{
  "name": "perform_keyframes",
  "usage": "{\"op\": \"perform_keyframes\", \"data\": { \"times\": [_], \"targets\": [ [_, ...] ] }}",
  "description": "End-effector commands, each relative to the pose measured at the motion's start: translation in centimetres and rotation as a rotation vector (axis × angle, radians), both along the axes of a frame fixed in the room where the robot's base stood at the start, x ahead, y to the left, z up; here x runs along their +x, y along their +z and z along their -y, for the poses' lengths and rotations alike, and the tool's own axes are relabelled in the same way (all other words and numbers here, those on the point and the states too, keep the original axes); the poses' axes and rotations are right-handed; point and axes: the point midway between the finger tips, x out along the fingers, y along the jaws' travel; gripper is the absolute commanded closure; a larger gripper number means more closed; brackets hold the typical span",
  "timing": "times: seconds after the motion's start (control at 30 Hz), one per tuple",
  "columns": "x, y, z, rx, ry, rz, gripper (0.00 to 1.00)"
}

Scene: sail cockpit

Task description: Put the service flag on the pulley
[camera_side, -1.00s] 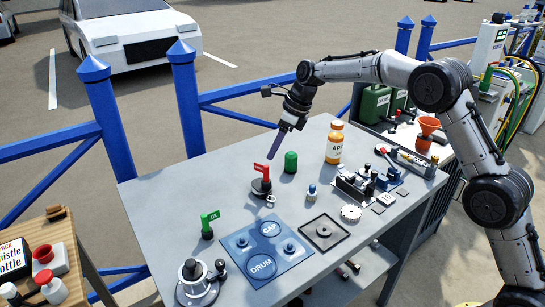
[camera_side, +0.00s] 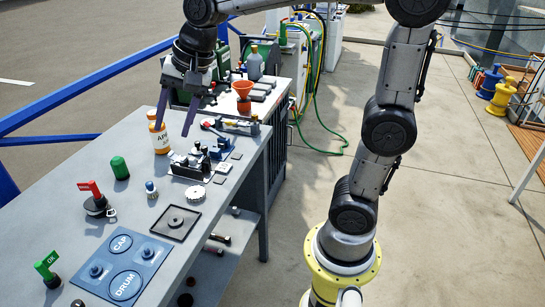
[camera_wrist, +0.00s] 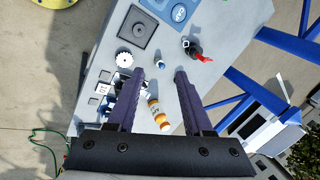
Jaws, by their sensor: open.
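A small red flag (camera_side: 90,187) with unreadable lettering, probably the service flag, stands on the bench. It is at a dark round fitting (camera_side: 97,207), possibly the pulley, with a metal shackle beside it; I cannot tell whether the flag is seated on it or just behind it. In the wrist view the red flag (camera_wrist: 204,60) is ahead and right of the fingers. My gripper (camera_side: 173,130) is open and empty, fingers pointing down by the orange-and-white bottle (camera_side: 160,138), well away from the flag. A green OK flag (camera_side: 46,264) stands nearer the front.
A blue CAP/DRUM mat (camera_side: 145,262), a dark square tray (camera_side: 175,222), a toothed white disc (camera_side: 196,194) and a metal fixture (camera_side: 192,165) occupy the bench.

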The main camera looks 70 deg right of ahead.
Motion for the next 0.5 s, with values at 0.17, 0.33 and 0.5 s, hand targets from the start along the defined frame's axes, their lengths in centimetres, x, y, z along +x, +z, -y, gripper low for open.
{"op": "perform_keyframes", "data": {
  "times": [0.17, 0.33, 0.5],
  "targets": [
    [-8.5, -0.7, 0.9, -0.211, 0.369, 0.071, 0.49],
    [-14.9, -3.1, 1.6, -0.401, 0.685, 0.113, 0.49],
    [-18.4, -5.2, 2.1, -0.523, 0.885, 0.130, 0.49]
  ]
}}
